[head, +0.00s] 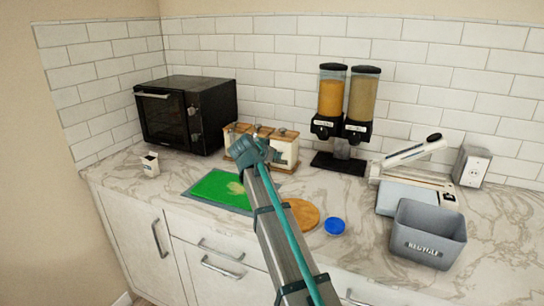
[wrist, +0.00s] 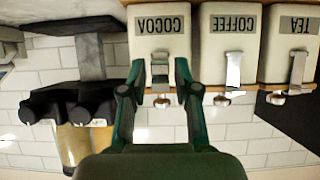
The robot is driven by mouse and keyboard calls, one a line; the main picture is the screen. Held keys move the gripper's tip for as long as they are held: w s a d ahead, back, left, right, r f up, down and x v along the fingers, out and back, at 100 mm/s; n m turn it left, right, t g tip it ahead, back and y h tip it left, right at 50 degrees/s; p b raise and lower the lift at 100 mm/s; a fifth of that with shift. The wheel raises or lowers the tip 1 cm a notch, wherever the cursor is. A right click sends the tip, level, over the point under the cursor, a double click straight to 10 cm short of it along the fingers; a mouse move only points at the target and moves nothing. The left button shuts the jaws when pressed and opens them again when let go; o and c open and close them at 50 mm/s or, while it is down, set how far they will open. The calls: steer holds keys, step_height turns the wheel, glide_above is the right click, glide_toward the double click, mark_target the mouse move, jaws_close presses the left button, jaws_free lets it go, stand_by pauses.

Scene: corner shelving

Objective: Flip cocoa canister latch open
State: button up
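The wrist view is upside down. The white cocoa canister (wrist: 147,44) carries a black-lettered COCOA label. Its metal latch (wrist: 160,72) hangs on the front, with a round knob (wrist: 162,102) by the lid. My green gripper (wrist: 157,80) is open, with one finger on each side of the latch. Nothing shows between the fingers except the latch area, and I cannot tell whether they touch it. In the head view my gripper (head: 257,150) is in front of the canister row and hides part of it. The cocoa canister (head: 287,152) is the rightmost one there.
The coffee canister (wrist: 222,45) and tea canister (wrist: 290,45) stand beside cocoa with their own latches. A toaster oven (head: 185,112) is at the left. A cereal dispenser (head: 345,115) stands at the right. A green mat (head: 213,190) lies below my arm.

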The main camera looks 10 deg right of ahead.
steer(key=shift+o, duration=0.7)
steer(key=shift+s, duration=0.1)
steer(key=v, duration=1.2)
steer(key=shift+a+f, duration=0.1)
